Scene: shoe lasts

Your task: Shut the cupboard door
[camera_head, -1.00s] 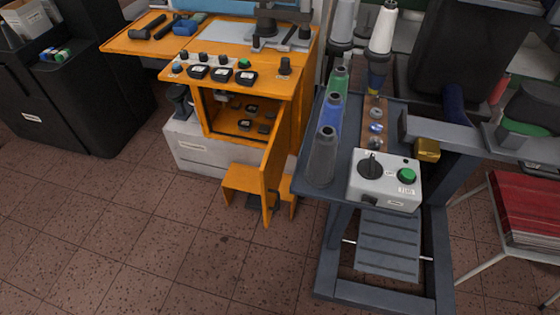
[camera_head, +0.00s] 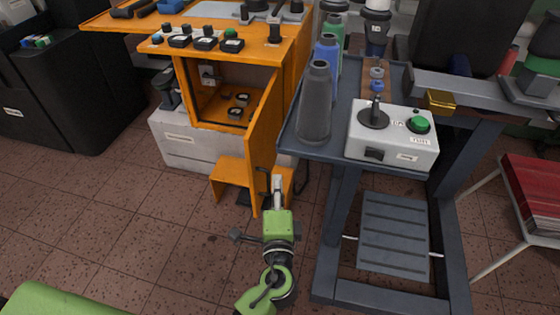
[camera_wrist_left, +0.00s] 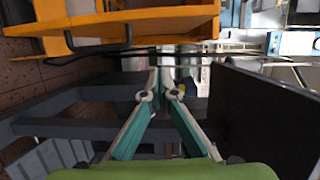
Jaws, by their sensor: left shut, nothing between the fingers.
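The orange cupboard door (camera_head: 264,143) stands wide open in the head view, swung out toward me from the right side of the orange cupboard (camera_head: 230,58). The open compartment (camera_head: 215,98) shows several small dark items inside. My left gripper (camera_head: 277,183) is shut and empty, low beside the door's right-hand face, close to its free lower end. In the left wrist view the gripper fingertips (camera_wrist_left: 161,78) meet, and the door (camera_wrist_left: 150,24) with a dark bar handle (camera_wrist_left: 98,42) lies above them. I cannot tell whether the fingers touch the door. My right gripper is not in view.
A dark workbench (camera_head: 345,150) with thread cones and a white control box (camera_head: 390,135) stands close right of the door. Tiled floor (camera_head: 130,240) is free at the front left.

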